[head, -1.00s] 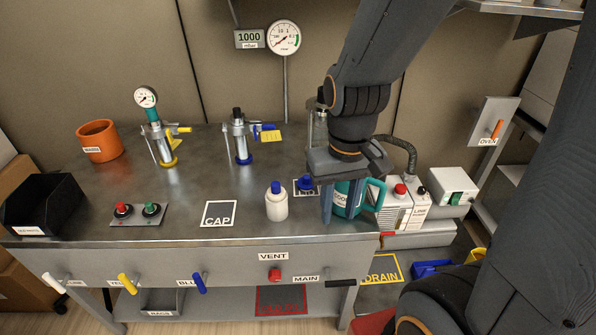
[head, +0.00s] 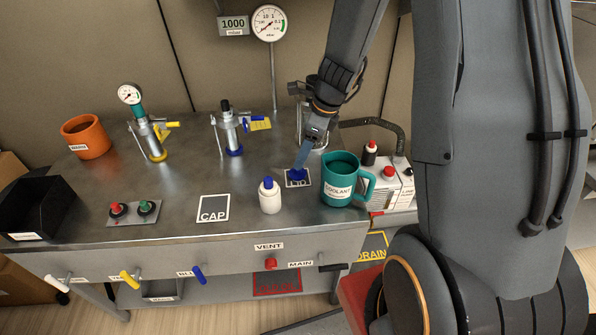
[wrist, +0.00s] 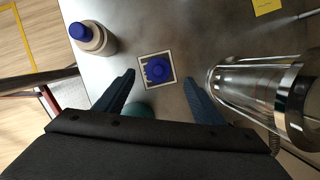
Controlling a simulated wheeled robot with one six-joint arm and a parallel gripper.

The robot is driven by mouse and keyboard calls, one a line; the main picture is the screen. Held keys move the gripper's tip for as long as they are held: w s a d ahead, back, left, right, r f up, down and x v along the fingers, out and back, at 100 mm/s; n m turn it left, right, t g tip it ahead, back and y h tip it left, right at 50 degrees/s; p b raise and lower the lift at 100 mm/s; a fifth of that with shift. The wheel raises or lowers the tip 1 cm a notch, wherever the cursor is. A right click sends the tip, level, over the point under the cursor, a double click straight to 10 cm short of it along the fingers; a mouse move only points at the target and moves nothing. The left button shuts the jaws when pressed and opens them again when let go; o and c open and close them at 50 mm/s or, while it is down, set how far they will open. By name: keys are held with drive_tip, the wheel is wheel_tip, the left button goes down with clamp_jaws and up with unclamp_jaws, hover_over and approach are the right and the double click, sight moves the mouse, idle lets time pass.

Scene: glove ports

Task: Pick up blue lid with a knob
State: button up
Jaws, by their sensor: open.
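The blue lid with a knob (head: 298,175) sits on a dark square pad marked LID on the steel bench. In the wrist view the lid (wrist: 157,70) is a round blue disc with its knob facing the camera, on the white-edged pad. My gripper (head: 300,160) is just above and behind the lid in the head view, partly covering it. In the wrist view my gripper (wrist: 158,88) is open and empty, its two blue fingers spread on either side, with the lid slightly beyond the fingertips. Contact with the lid cannot be told.
A teal coolant mug (head: 342,180) stands right of the lid. A white bottle with a blue cap (head: 270,196) stands at its left. A clear glass cylinder (wrist: 250,90) is close to the right finger. The CAP pad (head: 213,209) is empty.

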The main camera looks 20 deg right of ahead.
sight(298, 173)
drive_tip(key=x, duration=0.2)
drive_tip(key=shift+w+f, duration=0.1)
drive_tip(key=shift+f, duration=0.2)
drive_tip(key=shift+s+x, duration=0.15)
drive_tip(key=shift+x, duration=1.15)
drive_tip(key=shift+s+x, duration=0.1)
drive_tip(key=shift+x, duration=1.25)
drive_tip(key=c, duration=1.1)
